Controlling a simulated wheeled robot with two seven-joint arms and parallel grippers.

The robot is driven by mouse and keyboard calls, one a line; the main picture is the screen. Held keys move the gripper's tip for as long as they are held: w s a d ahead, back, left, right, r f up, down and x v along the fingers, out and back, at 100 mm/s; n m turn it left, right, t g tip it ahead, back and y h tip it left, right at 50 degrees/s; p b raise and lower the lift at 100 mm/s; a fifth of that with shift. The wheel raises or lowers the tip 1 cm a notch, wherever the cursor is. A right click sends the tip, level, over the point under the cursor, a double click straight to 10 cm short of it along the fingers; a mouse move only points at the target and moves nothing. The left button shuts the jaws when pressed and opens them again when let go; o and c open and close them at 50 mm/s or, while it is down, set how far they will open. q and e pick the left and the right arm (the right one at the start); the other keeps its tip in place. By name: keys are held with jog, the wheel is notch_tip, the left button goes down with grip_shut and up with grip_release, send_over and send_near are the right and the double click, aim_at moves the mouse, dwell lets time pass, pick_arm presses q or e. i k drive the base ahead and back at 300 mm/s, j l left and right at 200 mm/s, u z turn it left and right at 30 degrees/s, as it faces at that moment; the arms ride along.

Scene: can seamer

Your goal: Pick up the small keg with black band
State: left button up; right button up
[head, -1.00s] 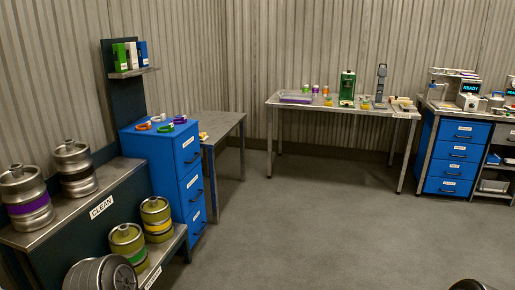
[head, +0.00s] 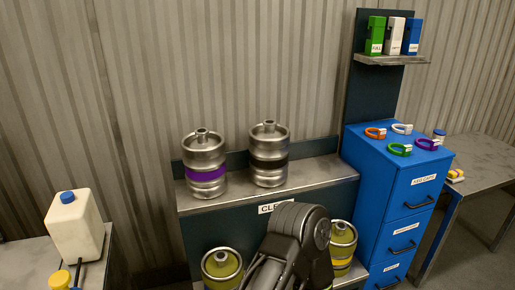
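The small keg with the black band (head: 269,157) stands upright on the upper shelf (head: 318,174) marked CLEAN, in the middle of the head view. A similar steel keg with a purple band (head: 205,168) stands just to its left, with a small gap between them. A dark arm link of mine rises at the bottom centre, in front of the rack and below the black-band keg. Neither of my grippers shows in the head view, so nothing can be told of their fingers.
Two kegs with yellow-green tops, one left (head: 222,267) and one right (head: 343,243), stand on the lower shelf, partly hidden. A blue drawer cabinet (head: 385,190) with coloured rings adjoins the right side. A white jug (head: 75,228) stands on a table at left.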

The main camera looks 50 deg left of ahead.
aim_at(269, 147)
jog(key=i+j+u, duration=0.3)
jog(key=i+j, duration=0.15)
jog(key=i, duration=0.3)
jog(key=i+j+u, duration=0.15)
jog(key=i, duration=0.2)
jog(key=i+j, duration=0.35)
jog(key=j, duration=0.15)
